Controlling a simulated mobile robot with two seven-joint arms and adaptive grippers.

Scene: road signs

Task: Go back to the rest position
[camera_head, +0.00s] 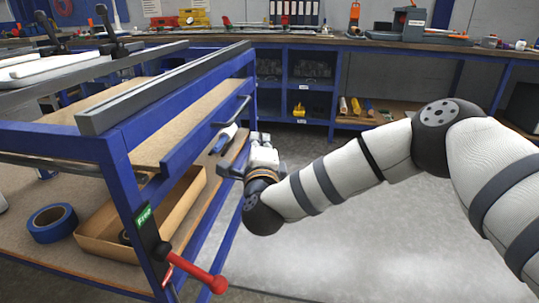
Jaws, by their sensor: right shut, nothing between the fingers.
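My right arm comes in from the right and reaches to the middle of the camera_head view. Its white and dark gripper (248,158) is beside the right side of the blue-framed workbench (112,150), near the edge of its shelves. The gripper is shut and holds nothing. The fingertips are small and partly hidden by the wrist, and I cannot tell whether they touch the bench. A blue and white item (222,140) is at the shelf edge near it. My left gripper is not in view.
A red-handled lever (205,280) sticks out from the bench's front post. A cardboard box (100,235) and a roll of blue tape (52,222) are on the lower shelf. Blue shelving (335,85) stands behind. The grey floor (350,240) below my arm is clear.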

